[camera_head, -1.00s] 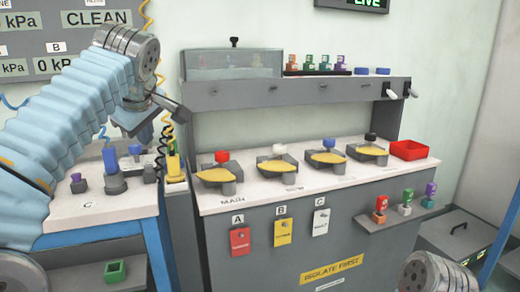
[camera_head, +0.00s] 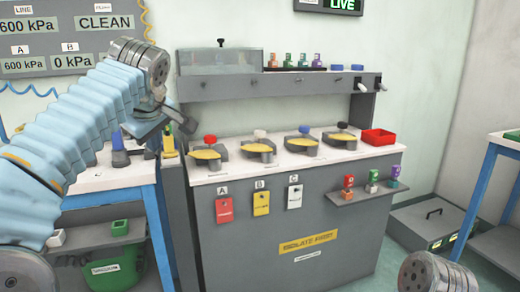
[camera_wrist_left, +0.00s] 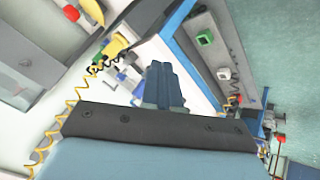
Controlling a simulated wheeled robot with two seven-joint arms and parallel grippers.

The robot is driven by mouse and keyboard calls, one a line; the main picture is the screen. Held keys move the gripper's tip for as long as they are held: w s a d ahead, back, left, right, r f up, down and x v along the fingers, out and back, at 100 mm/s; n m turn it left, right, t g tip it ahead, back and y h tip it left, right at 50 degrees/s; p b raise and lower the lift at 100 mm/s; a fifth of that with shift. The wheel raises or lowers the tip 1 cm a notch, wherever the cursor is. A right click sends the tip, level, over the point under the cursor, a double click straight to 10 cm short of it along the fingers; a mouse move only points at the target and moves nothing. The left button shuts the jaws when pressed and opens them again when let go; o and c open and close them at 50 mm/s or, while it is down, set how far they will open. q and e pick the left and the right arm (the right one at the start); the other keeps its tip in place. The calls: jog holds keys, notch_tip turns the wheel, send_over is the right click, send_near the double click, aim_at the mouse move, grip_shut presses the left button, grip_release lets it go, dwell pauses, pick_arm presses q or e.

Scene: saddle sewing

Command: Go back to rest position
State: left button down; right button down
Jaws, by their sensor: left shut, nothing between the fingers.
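My left arm comes in from the left, with its light-blue sleeve bent at a grey joint. My left gripper (camera_head: 178,122) hangs in the air before the left end of the grey console (camera_head: 270,205). In the left wrist view the dark blue fingers (camera_wrist_left: 164,72) are together with nothing between them. They point toward the white-topped side bench (camera_head: 105,178), where blue and yellow items show behind them. Contact with these items is not visible. My right gripper is out of view; a grey round joint of mine shows at bottom right.
The console carries several yellow-handled valves, hanging tags, a red tray (camera_head: 378,138) and a shelf of small coloured padlocks (camera_head: 372,188). A blue-legged table (camera_head: 505,150) stands at right. A grey box (camera_head: 430,225) sits on the floor between.

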pick_arm(q)
jog(key=w+d+f+m+g+h, duration=0.1)
jog(key=w+d+f+m, duration=0.25)
jog(key=f, duration=0.65)
jog(key=w+d+f+m+h, duration=0.1)
jog(key=w+d+f+m, duration=0.2)
jog(key=f, duration=0.8)
jog(key=s+d+f+m+g+h, duration=0.1)
jog(key=d+f, duration=0.1)
jog(key=f, duration=0.7)
jog(key=d+f+m+g+h, duration=0.1)
jog(key=d+f, duration=0.1)
jog(key=f, duration=0.8)
jog(key=s+d+f+m+g+h, duration=0.1)
jog(key=s+f, duration=0.7)
jog(key=f, duration=0.2)
jog(key=s+d+f+m+g+h, duration=0.1)
jog(key=s+f+g+h, duration=0.1)
jog(key=s+f, duration=1.05)
jog(key=s, duration=0.4)
jog(key=s+f, duration=0.4)
jog(key=s, duration=0.3)
jog(key=shift+s+f+g, duration=0.15)
jog(key=shift+s+g, duration=0.05)
jog(key=shift+g, duration=0.1)
jog(key=shift+a, duration=0.1)
